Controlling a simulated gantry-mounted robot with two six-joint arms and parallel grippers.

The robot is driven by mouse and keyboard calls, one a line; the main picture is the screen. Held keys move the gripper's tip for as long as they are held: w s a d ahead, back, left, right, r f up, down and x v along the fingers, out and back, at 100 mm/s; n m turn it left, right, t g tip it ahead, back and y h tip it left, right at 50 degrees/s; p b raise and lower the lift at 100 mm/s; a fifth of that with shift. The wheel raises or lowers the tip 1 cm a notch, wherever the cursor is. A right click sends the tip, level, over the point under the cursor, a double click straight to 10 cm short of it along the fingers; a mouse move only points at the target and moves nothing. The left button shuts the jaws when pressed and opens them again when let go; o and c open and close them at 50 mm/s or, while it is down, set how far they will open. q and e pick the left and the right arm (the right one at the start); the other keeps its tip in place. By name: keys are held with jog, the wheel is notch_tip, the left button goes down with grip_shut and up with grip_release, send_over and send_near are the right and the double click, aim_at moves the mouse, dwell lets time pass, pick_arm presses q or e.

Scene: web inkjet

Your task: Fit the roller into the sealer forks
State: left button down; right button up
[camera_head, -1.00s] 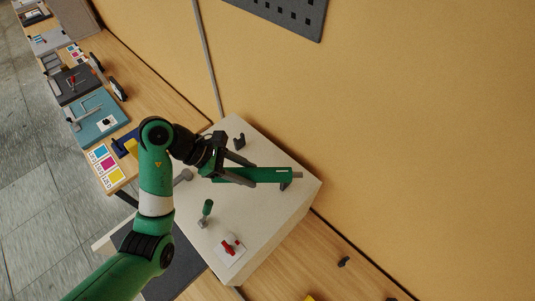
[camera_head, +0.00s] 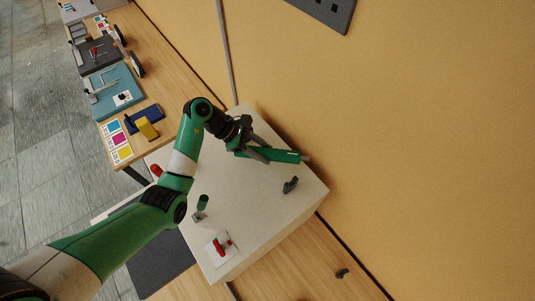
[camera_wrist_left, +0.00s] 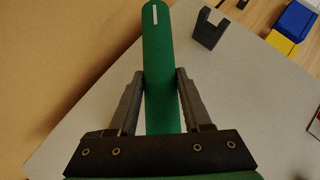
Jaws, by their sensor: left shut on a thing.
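The green roller (camera_head: 288,156) has a grey shaft end and a pale mark. My left gripper (camera_head: 262,152) is shut on it and holds it near the wall side of the pale cabinet top (camera_head: 250,205). In the left wrist view the roller (camera_wrist_left: 158,55) runs up the picture between the two fingers (camera_wrist_left: 160,85). One dark sealer fork (camera_head: 290,185) stands on the cabinet top below the roller in the head view, apart from it. A dark U-shaped fork (camera_wrist_left: 209,28) shows right of the roller in the wrist view, also apart. My right gripper is not in view.
A green-handled part (camera_head: 201,204) and a red part on a white pad (camera_head: 222,243) stand on the cabinet top. A blue and yellow object (camera_head: 146,124) and colour cards (camera_head: 116,140) lie on the wooden bench at left. The yellow wall (camera_head: 420,130) borders the cabinet.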

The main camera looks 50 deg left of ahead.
pick_arm(q)
jog(key=shift+s+f, duration=0.1)
jog(key=shift+f, duration=0.45)
jog(key=shift+r, duration=0.2)
jog(key=shift+f+b, duration=0.3)
jog(key=shift+f, duration=0.3)
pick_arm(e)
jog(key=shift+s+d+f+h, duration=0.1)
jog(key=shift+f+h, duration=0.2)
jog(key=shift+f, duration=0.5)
pick_arm(q)
jog(key=shift+c, duration=1.7)
grip_release()
